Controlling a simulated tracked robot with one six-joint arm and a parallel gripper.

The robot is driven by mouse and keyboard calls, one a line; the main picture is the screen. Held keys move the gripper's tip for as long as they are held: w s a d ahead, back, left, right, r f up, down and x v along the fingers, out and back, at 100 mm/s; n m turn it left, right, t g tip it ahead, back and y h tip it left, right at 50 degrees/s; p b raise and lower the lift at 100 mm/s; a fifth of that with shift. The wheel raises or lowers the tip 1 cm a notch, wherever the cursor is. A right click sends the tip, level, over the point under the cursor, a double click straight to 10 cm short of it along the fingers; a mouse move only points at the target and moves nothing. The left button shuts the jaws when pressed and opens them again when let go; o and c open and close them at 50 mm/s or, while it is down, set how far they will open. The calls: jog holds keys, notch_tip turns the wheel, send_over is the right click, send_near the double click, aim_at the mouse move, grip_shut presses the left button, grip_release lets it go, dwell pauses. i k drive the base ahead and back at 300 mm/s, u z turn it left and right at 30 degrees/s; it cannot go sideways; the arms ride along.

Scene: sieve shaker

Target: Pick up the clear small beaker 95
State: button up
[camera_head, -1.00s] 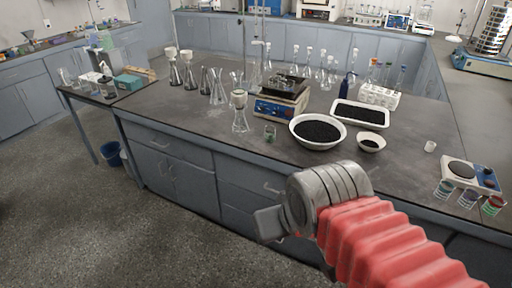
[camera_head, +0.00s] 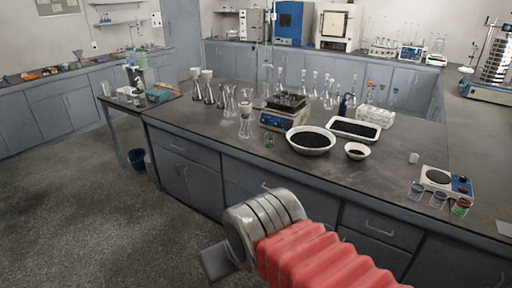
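A small clear beaker (camera_head: 269,140) stands on the dark benchtop, left of the white bowl of black grains. Small clear beakers with coloured contents, a greenish one (camera_head: 416,190), a bluish one (camera_head: 438,199) and a green-and-red one (camera_head: 461,207), stand at the right by a small hotplate. No label is readable, so I cannot tell which is beaker 95. My gripper (camera_head: 218,262) shows only as a grey flat piece beyond the metal wrist, in front of the bench and apart from all beakers. Its fingers cannot be made out.
A wide white bowl (camera_head: 311,149), a white tray (camera_head: 353,134) and a small dish (camera_head: 357,157) hold dark grains. Flasks (camera_head: 245,125) and a blue-fronted hotplate (camera_head: 280,121) stand behind. A small white cup (camera_head: 414,158) stands at right. The bench's near edge is mostly clear.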

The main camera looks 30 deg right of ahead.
aim_at(269, 141)
jog(key=u, duration=0.25)
jog(key=i, duration=2.4)
jog(key=z, duration=0.8)
jog(key=i, duration=0.5)
jog(key=z, duration=0.75)
jog(key=i, duration=0.5)
jog(key=z, duration=0.3)
